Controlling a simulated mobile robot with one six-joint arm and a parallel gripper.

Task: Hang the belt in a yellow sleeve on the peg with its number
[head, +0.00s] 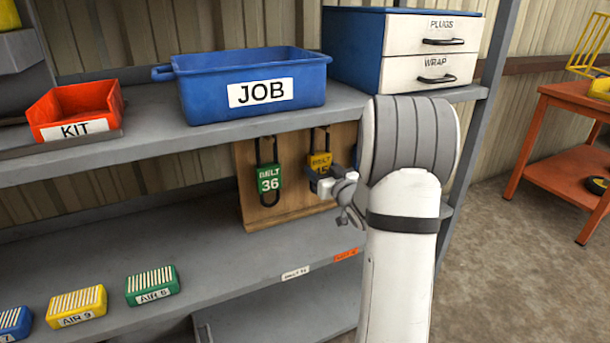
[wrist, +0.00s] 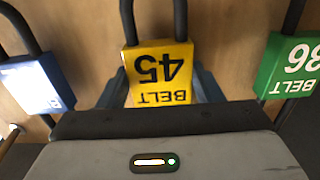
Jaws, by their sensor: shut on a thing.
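The belt in a yellow sleeve (head: 320,162) is a black loop with a yellow block at its lower end, upright against the wooden peg board (head: 285,211) under the upper shelf. In the wrist view the yellow sleeve (wrist: 160,72) reads BELT 45, upside down. My gripper (head: 323,180) is shut on this sleeve, one finger on each side. The loop's top is near the board's upper edge; I cannot tell whether a peg bears it. A belt in a green sleeve (head: 268,178), BELT 36, hangs to the left.
A blue sleeve (wrist: 38,84) is beside the yellow one in the wrist view. The blue JOB bin (head: 250,78), red KIT bin (head: 77,108) and drawer unit (head: 405,50) stand on the shelf above. Coloured AIR blocks (head: 76,305) lie on the lower shelf, otherwise largely clear.

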